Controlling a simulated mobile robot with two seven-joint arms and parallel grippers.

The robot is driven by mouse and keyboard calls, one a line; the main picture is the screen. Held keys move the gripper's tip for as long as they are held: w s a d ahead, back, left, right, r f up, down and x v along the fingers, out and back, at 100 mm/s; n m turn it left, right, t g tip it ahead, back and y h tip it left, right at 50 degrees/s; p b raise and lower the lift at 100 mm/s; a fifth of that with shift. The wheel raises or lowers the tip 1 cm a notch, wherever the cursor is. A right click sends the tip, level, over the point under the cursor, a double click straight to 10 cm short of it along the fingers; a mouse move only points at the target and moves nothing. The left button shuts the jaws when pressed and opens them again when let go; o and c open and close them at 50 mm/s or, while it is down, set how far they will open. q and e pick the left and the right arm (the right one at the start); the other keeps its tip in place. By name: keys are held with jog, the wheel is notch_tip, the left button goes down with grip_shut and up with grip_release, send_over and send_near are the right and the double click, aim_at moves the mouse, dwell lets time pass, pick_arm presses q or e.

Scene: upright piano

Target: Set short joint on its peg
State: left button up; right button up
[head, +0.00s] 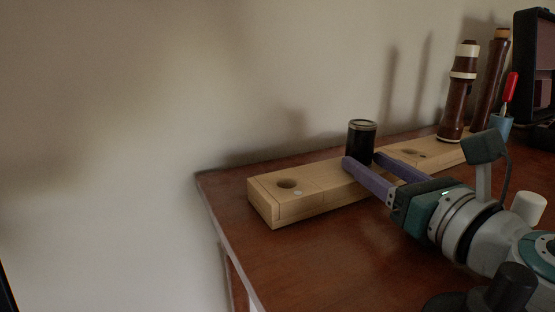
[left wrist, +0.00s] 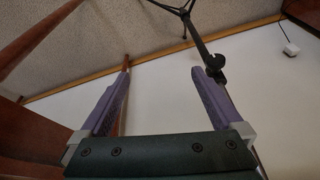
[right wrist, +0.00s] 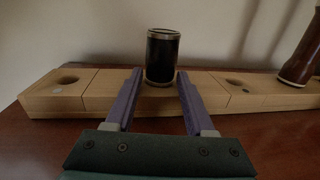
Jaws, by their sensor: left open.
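The short joint, which I take to be a black cylinder with metal rims (head: 361,142), stands upright on the long pale wooden block (head: 325,194). It also shows in the right wrist view (right wrist: 162,55). Whether a peg is under it is hidden. My right gripper (head: 364,161) is low at the near side of the cylinder, its two purple fingers apart, with the tips to either side of its lower part. In the right wrist view its tips (right wrist: 159,74) show little gap beside the cylinder. My left gripper (left wrist: 163,68) is open and empty, away from the block.
The block has round holes, one at its left end (head: 288,184) and one right of the cylinder (head: 411,152). The tabletop's front (head: 300,260) is clear.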

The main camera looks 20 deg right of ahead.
jog(key=o, duration=0.4)
jog(key=shift+c, duration=0.2)
jog(key=shift+s, duration=0.1)
jog(key=s, duration=0.2)
jog(key=s+b, duration=0.1)
jog(key=s, duration=0.2)
jog(key=s+b, duration=0.1)
jog(key=s, duration=0.2)
jog(key=shift+s+a+f, duration=0.2)
jog(key=shift+s+f, duration=0.05)
jog(key=shift+s+r, duration=0.2)
jog(key=shift+s, duration=0.45)
jog(key=shift+r, duration=0.1)
